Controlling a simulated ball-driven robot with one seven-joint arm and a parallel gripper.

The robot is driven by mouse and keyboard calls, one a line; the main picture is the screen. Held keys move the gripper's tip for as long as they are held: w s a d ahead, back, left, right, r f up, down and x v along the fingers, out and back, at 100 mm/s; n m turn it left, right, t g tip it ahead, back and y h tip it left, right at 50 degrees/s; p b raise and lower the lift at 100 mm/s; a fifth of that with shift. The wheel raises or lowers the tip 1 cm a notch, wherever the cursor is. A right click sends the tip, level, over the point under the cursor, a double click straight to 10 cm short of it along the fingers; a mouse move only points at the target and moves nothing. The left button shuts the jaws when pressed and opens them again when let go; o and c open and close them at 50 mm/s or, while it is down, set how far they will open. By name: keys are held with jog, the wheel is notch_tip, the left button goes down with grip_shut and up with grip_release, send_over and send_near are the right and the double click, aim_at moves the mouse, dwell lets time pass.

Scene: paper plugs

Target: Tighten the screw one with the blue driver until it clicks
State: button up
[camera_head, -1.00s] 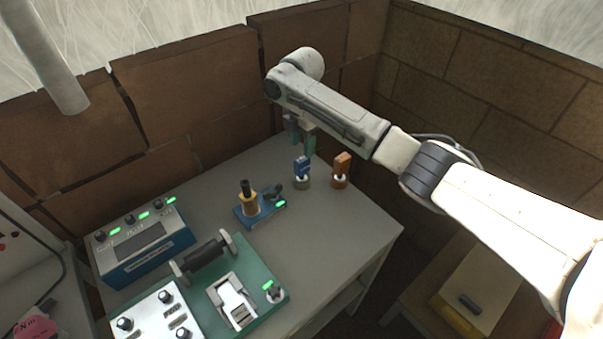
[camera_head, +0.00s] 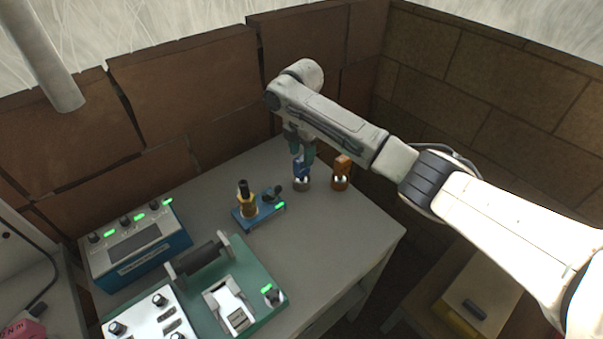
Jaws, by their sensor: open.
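The blue driver (camera_head: 301,169) stands upright in a small round grey holder near the back right of the table. My gripper (camera_head: 301,158) is open, pointing down over the blue driver, with its fingers at the top of the handle. I cannot tell whether they touch it. A blue plate (camera_head: 259,216) with a brass-coloured post (camera_head: 247,204), a dark knob (camera_head: 271,193) and a green light sits left of the driver. I cannot make out which part is screw one.
An orange driver (camera_head: 341,168) stands close to the right of the blue one. A blue box (camera_head: 140,256) with knobs and a green base (camera_head: 257,280) with a roller and a white switch fill the front left. The grey tabletop (camera_head: 340,228) is clear at the front right.

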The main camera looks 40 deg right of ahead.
jog(key=shift+f+b, duration=0.55)
jog(key=shift+f, duration=0.65)
grip_shut()
jog(key=shift+r, duration=0.15)
jog(key=shift+r+p, duration=2.1)
jog(key=shift+r, duration=0.15)
jog(key=shift+r+p, duration=0.6)
jog(key=shift+r, duration=0.55)
